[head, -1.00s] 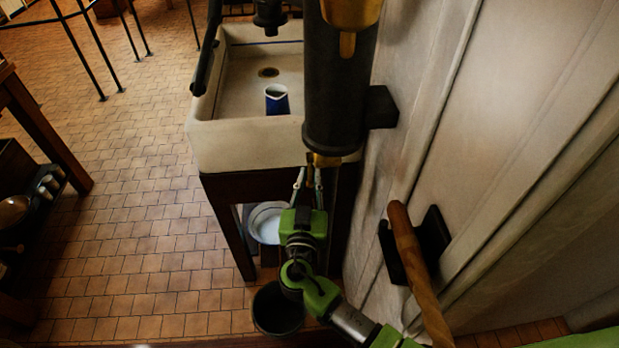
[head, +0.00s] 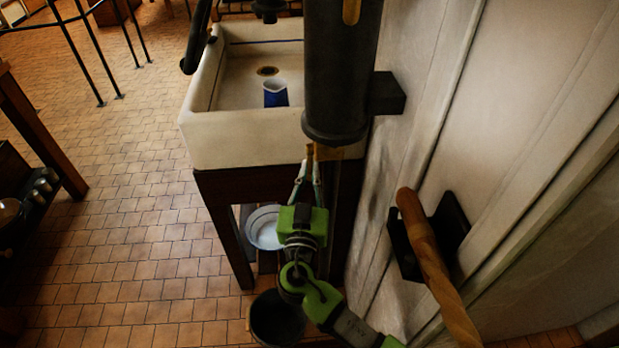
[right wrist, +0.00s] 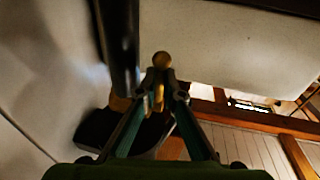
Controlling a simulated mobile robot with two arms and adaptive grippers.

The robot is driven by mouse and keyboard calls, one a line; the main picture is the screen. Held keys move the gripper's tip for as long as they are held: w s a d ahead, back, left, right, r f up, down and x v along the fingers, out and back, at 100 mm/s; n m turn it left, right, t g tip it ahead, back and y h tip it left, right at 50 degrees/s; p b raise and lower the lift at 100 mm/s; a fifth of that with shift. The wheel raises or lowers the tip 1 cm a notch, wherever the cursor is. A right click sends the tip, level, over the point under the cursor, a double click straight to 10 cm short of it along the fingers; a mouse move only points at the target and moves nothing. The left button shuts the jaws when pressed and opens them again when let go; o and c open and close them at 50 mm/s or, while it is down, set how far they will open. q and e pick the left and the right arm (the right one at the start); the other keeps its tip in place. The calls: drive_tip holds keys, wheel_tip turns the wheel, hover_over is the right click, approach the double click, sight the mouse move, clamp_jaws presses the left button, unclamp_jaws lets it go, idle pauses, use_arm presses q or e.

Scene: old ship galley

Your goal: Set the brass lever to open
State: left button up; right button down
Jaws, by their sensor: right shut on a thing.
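A slim brass lever (head: 310,151) shows just under the lower end of a dark upright cylinder (head: 335,80). My right gripper (head: 309,167) reaches up from below and is shut on this lever. In the right wrist view the lever's shaft (right wrist: 158,92) stands between the two fingertips (right wrist: 161,92), with a round brass knob (right wrist: 162,60) above them. The fingers hide part of the shaft. I cannot tell from these views which setting the lever is at. My left gripper is not in view.
A pale sink (head: 240,140) holding a blue cup (head: 275,95) stands left of the cylinder. A white basin (head: 264,228) and a dark bucket (head: 277,318) are below. A wooden handle (head: 430,255) juts from the wall at right. Tiled floor at left is mostly open.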

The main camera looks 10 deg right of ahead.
drive_tip(key=c, duration=2.4)
unclamp_jaws()
drive_tip(key=v, duration=1.2)
